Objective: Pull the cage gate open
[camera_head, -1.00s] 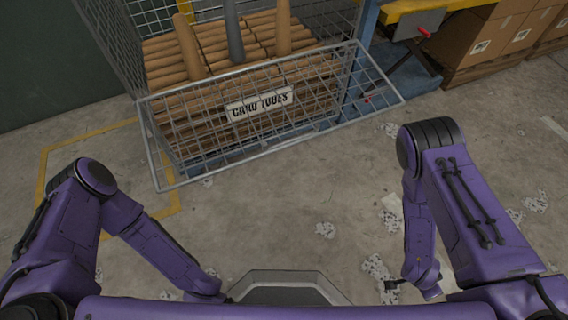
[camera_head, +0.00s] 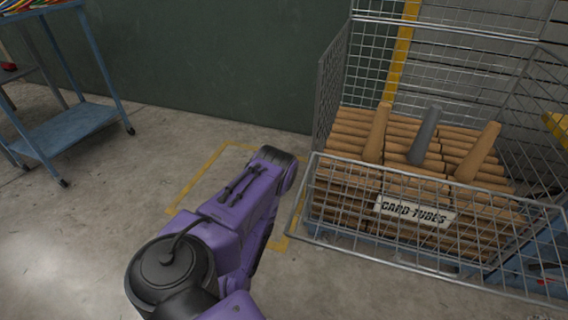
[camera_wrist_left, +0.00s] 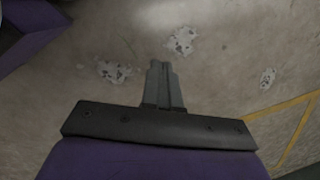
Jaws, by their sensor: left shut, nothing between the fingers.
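The cage gate (camera_head: 318,200) is a grey wire mesh panel with a white "CARD TUBES" sign (camera_head: 414,212) across the front of the wire cage (camera_head: 331,90). It leans outward at the front, in the right half of the head view. Behind it lie stacked brown card tubes (camera_head: 350,128). My left arm shows beside the cage's left side in the head view, but its gripper is hidden there. In the left wrist view my left gripper (camera_wrist_left: 162,68) is shut and empty, above bare concrete. My right gripper is in neither current view.
A blue metal cart (camera_head: 75,128) stands at the far left by the dark green wall (camera_head: 220,60). Yellow lines (camera_head: 200,175) mark the floor left of the cage. The concrete floor (camera_head: 70,235) at the left is clear. White flakes (camera_wrist_left: 181,40) lie on it.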

